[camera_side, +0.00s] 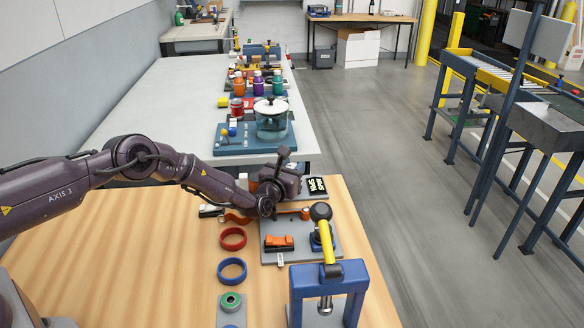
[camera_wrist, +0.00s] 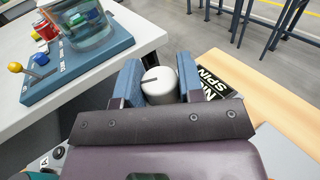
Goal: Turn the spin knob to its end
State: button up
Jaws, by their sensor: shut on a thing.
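The spin knob (camera_wrist: 158,86) is a pale round cap with a short dark line on its top, seen in the wrist view. My gripper (camera_wrist: 159,76) is shut on it, with one blue finger on each side. A black label (camera_wrist: 212,80) with light lettering, including SPIN, lies to the right of the knob. In the side view my gripper (camera_side: 280,182) is low over the far end of the wooden table (camera_side: 130,255), and the label (camera_side: 316,186) shows just right of it. The knob is hidden behind my gripper there.
Near my gripper are an orange handle (camera_side: 290,212), a grey plate (camera_side: 300,256) with an orange switch (camera_side: 279,242), and a blue press (camera_side: 329,275) with a yellow lever. A red ring (camera_side: 233,231) and blue ring (camera_side: 231,262) lie nearer. A glass pot (camera_side: 271,124) stands beyond.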

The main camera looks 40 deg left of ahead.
aim_at(292, 166)
jog(key=o, duration=0.9)
notch_tip(292, 166, up, 3)
jog(key=shift+a+r, duration=0.1)
jog(key=s+r, duration=0.3)
jog(key=s, duration=0.1)
jog(key=s+r, duration=0.3)
jog(key=s, duration=0.2)
jog(key=s+r, duration=0.4)
jog(key=s, duration=0.1)
jog(key=shift+f, duration=0.1)
